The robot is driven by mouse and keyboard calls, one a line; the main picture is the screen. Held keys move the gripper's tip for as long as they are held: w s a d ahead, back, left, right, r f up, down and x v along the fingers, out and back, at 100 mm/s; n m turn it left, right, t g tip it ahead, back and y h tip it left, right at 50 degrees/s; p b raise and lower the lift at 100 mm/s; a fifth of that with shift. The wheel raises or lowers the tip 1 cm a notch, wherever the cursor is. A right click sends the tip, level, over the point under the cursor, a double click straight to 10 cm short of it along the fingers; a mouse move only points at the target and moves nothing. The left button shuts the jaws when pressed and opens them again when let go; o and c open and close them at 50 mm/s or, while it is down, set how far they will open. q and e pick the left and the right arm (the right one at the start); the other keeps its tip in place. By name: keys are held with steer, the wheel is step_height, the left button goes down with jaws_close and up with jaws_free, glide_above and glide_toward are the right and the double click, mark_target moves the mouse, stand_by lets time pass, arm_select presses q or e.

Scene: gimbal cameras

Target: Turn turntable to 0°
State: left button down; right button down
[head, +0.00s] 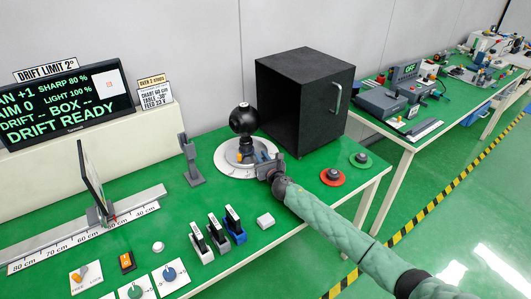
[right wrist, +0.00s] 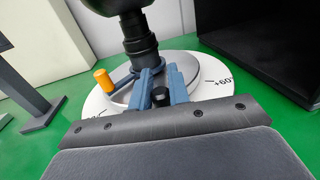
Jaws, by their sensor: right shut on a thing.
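The turntable (head: 226,166) is a round white disc on the green bench, carrying a black ball-shaped device on a post (head: 243,121). In the right wrist view the disc (right wrist: 212,72) has a "+60°" mark at its right side. An orange-tipped lever (right wrist: 104,80) sticks out left of the post. My right gripper (head: 263,163) is at the disc's front right edge. Its blue fingers (right wrist: 161,92) are shut on a small black knob (right wrist: 161,97) at the disc's near side; the contact is partly hidden. My left gripper is not in view.
A large black box (head: 302,100) stands right behind the turntable. A grey stand (head: 191,160) is to its left.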

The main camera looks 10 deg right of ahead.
steer(key=shift+s+a, duration=0.1)
steer(key=c, duration=1.3)
jaws_free()
